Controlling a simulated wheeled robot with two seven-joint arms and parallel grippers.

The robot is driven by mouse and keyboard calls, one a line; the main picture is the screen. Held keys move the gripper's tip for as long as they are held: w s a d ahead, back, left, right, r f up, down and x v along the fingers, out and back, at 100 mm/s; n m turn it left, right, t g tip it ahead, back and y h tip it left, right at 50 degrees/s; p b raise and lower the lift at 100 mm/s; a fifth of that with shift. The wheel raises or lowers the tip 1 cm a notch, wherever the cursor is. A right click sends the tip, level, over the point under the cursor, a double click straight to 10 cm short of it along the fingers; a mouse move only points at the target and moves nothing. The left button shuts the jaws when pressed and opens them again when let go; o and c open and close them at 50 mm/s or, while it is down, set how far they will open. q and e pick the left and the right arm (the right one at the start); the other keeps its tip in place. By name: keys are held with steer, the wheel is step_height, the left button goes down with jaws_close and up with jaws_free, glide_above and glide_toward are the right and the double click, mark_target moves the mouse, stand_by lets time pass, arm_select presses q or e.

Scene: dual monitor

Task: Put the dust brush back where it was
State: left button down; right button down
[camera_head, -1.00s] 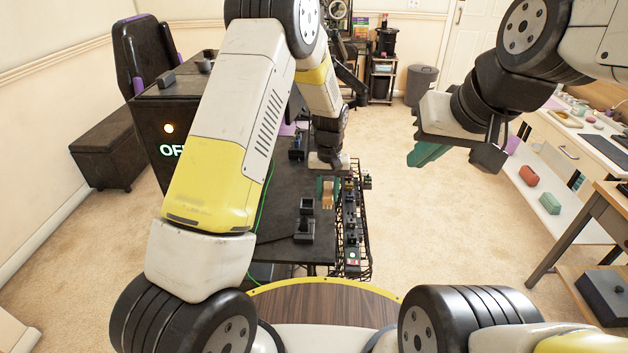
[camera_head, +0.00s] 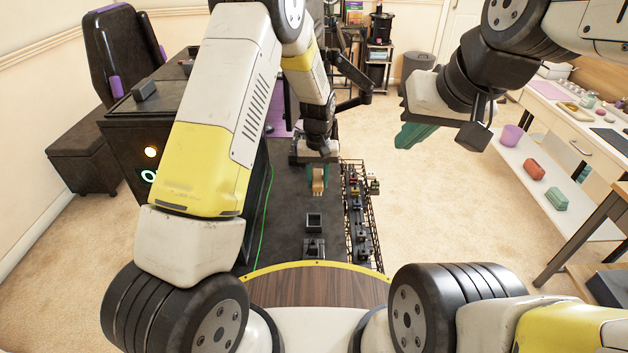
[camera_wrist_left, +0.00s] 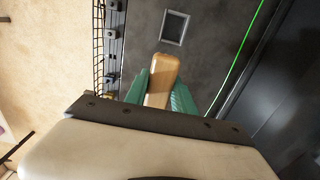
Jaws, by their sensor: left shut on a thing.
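The dust brush (camera_head: 319,181) shows as a pale wooden block between the teal fingers of my left gripper (camera_head: 317,182), above the dark desk (camera_head: 286,215). In the left wrist view the brush (camera_wrist_left: 163,78) points up the picture, and my left gripper (camera_wrist_left: 162,88) is shut on it. Its bristles cannot be made out. A small black square open-topped holder (camera_head: 314,222) stands on the desk, nearer to me than the brush; it also shows beyond the brush in the left wrist view (camera_wrist_left: 174,28). My right gripper (camera_head: 418,134) hangs empty over the floor at right; its finger gap is unclear.
A black wire rack (camera_head: 357,215) with several small items runs along the desk's right edge. Another small dark object (camera_head: 314,247) sits near the desk's front. A green cable (camera_head: 267,215) crosses the desk at left. A white shelf unit (camera_head: 555,175) stands at right.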

mark_target(318, 177)
arm_select(q)
step_height(318, 177, down, 9)
steer(key=shift+f, duration=0.1)
stand_by(0.3)
steer(key=c, duration=1.1)
jaws_free()
steer(key=shift+o, duration=0.2)
step_height(318, 177, up, 12)
steer(key=shift+r, duration=0.1)
